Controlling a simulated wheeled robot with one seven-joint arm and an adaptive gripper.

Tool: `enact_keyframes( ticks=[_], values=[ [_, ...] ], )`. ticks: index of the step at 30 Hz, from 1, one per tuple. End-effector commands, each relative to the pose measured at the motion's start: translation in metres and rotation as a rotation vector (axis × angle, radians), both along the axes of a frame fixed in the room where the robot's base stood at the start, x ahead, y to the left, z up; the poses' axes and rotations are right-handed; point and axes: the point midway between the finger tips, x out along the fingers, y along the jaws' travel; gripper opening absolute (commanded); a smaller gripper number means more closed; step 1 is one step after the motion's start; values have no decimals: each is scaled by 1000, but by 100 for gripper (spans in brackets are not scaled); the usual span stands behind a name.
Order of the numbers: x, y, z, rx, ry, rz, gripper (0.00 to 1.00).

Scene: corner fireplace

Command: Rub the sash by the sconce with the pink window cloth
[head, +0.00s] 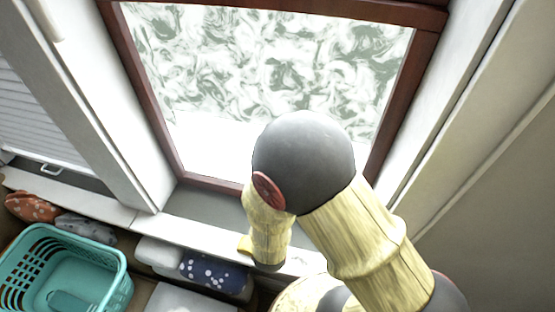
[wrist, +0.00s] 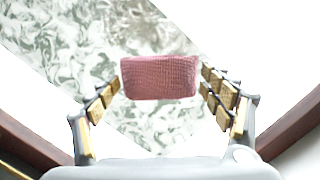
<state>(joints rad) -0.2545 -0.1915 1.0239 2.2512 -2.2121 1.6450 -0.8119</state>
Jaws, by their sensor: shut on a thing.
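The pink window cloth (wrist: 158,78) is a folded, textured pad between the fingertips of my gripper (wrist: 162,84) in the wrist view. My gripper is shut on it. The sash (head: 140,92) has a dark red-brown frame around a pane (head: 270,50) with grey-green swirls and a white lower band. In the wrist view the pane (wrist: 60,45) lies behind the cloth; I cannot tell whether the cloth touches it. In the head view my arm covers the sash's lower right, and the gripper and cloth are hidden. No sconce shows in either view.
A teal basket (head: 112,268) stands at lower left, near an orange-red patterned item (head: 32,207) and a grey one (head: 85,230). A dark blue dotted item (head: 212,272) lies below the white ledge (head: 185,232). White blinds (head: 35,115) hang at far left.

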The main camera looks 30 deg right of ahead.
Motion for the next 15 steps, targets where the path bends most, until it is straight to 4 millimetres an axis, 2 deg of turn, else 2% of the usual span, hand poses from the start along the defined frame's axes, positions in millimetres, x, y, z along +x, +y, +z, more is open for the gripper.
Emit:
enact_keyframes(
  ticks=[15],
  values=[
    [-23,-23,1,0,0,-9,60]
  ],
)
